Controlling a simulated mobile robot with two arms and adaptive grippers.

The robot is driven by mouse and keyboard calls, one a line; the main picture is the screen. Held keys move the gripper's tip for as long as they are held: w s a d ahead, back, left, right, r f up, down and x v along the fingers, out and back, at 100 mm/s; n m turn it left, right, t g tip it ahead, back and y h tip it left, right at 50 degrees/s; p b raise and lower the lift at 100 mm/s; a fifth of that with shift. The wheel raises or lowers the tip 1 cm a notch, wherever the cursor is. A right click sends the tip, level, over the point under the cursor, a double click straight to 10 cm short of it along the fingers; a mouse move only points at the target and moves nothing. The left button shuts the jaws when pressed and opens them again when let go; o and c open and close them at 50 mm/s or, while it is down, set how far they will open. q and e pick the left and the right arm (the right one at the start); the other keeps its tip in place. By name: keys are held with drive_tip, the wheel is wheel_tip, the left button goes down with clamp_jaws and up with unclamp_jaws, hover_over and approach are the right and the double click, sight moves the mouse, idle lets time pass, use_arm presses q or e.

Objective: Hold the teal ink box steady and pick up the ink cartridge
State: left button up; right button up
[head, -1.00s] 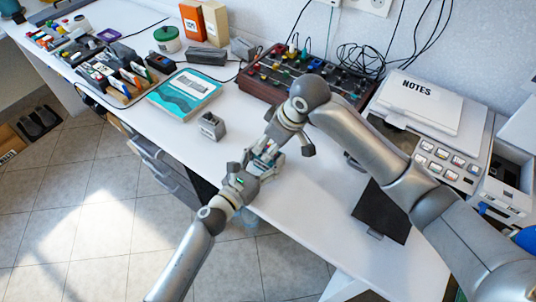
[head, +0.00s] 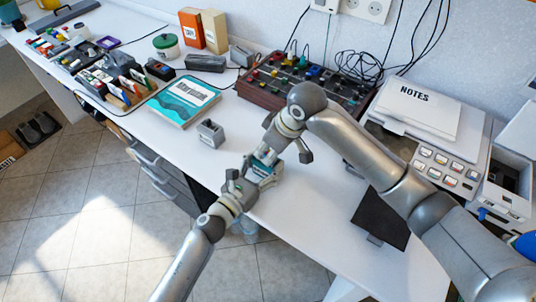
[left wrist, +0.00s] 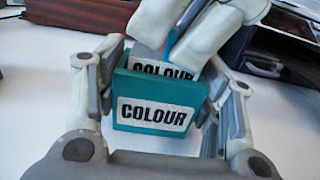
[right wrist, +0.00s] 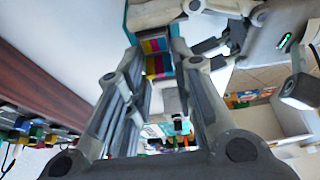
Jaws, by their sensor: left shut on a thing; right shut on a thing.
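The teal ink box (left wrist: 158,102) with a white "COLOUR" label stands between the fingers of my left gripper (left wrist: 165,90), which is shut on it. In the head view, the box (head: 262,168) is small, near the table's front edge, partly covered by both grippers. The grey ink cartridge (left wrist: 163,69), also labelled "COLOUR", shows just above the box's rim. Its lower part is hidden behind the box front. My right gripper (head: 275,154) is shut on the cartridge from above. The right wrist view shows coloured stripes (right wrist: 156,56) between its fingers (right wrist: 157,52).
A small grey holder (head: 210,133) stands left of the grippers. A teal and white book (head: 184,100) lies behind it. A control box with knobs (head: 290,85) stands at the wall. A printer (head: 435,160) with a notes pad is on the right. The white table between is mostly clear.

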wheel_tip(320, 180, up, 10)
drive_tip(key=shift+f, duration=0.15)
use_arm(q)
drive_tip(key=o, duration=1.1)
drive_tip(key=shift+c, duration=0.2)
drive_tip(key=v, duration=1.1)
drive_tip(key=shift+s+a, duration=0.35)
drive_tip(key=shift+s, duration=0.05)
